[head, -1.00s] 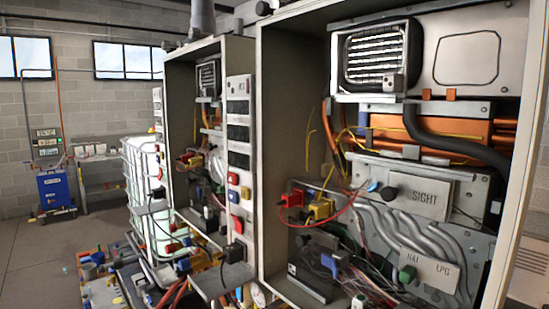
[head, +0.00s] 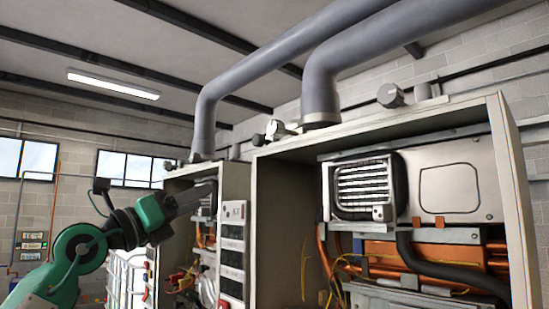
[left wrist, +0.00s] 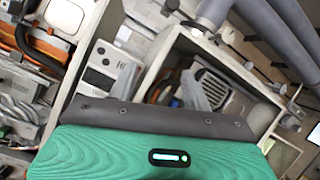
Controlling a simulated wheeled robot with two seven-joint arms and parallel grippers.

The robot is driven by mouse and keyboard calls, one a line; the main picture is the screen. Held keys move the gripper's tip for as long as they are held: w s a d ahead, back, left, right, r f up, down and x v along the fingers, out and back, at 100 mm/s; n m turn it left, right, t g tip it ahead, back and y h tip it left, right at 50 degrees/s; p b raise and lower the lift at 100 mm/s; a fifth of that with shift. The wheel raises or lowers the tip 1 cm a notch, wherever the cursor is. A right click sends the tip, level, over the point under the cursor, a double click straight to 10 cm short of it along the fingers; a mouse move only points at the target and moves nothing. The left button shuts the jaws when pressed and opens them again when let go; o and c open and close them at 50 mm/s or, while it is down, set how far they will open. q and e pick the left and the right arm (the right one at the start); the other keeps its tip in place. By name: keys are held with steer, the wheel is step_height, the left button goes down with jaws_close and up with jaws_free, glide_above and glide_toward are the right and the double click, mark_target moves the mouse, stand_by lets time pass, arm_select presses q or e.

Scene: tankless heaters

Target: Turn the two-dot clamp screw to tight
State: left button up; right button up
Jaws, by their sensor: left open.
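Several knob-like fittings stand on top of the heater cabinets. A grey round knob (head: 391,95) is at the right of the near cabinet's top. A pale knob with a dark side (head: 275,130) is left of the near flue pipe's base. No dot marks can be read, so I cannot tell which one is the two-dot clamp screw. My left gripper (head: 208,192) is open and appears empty. In the head view it overlaps the far cabinet's front, lower than both knobs and left of them. My right gripper is not in view.
Two thick grey flue pipes (head: 321,80) rise from the cabinet tops and bend right. The near cabinet (head: 505,150) is open-fronted, with pipes and wires inside. A panel with dark windows (head: 232,240) stands between the cabinets. The space above the left arm is free.

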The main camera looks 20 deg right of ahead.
mark_target(271, 128)
arm_select(q)
steer(key=s+d+r+m+g, duration=0.1)
steer(key=s+d+r+m, duration=0.1)
steer(key=s+r+m, duration=0.55)
steer(key=d+r+n+p, duration=0.1)
steer(key=d+r+p, duration=0.1)
steer(key=d, duration=0.1)
steer(key=d+r+p, duration=0.2)
steer(key=d+p, duration=0.1)
steer(key=d, duration=0.1)
steer(key=w+d+r+n+p, duration=0.1)
steer(key=d+r+p, duration=0.1)
steer(key=d+p, duration=0.1)
steer(key=shift+d+r+n, duration=0.2)
steer(key=shift+d+n, duration=0.15)
steer(key=shift+d, duration=0.05)
steer(key=shift+w+d+r+p, duration=0.1)
steer(key=shift+w+d+p, duration=0.1)
steer(key=shift+d+p, duration=0.45)
steer(key=shift+c, duration=0.9)
steer(key=c, duration=0.8)
